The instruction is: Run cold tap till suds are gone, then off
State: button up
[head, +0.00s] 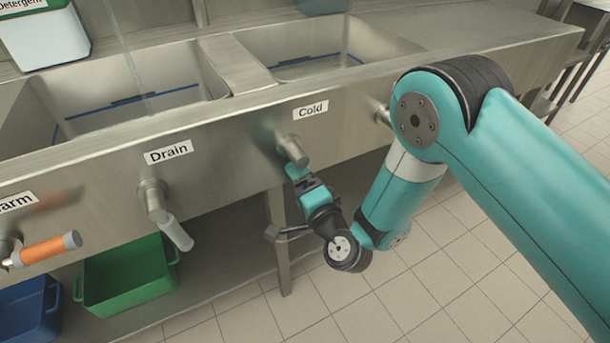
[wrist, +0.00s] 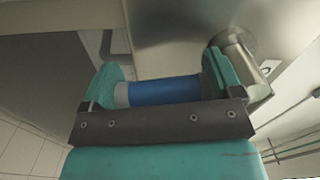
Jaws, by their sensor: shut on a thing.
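The cold tap handle sits under the "Cold" label (head: 311,109) on the sink front; its metal stem (head: 293,151) shows in the head view. My gripper (head: 293,172) is at this handle from below. In the wrist view, the blue handle grip (wrist: 165,91) lies between the two teal fingers, and my gripper is shut on it. The handle's metal base (wrist: 236,58) shows beyond the right finger. A thin stream of water (head: 128,55) seems to fall into the left basin (head: 110,105). I cannot make out any suds.
The drain handle (head: 176,232), pale and hanging down, and the orange warm handle (head: 45,248) are to the left. A green bin (head: 128,275) and a blue bin (head: 30,308) stand below. A detergent container (head: 42,38) stands behind the left basin. The right basin (head: 310,50) looks empty.

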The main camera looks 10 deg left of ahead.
jog(key=shift+s+a+m, duration=0.1)
jog(key=shift+m, duration=0.3)
jog(key=o, duration=1.1)
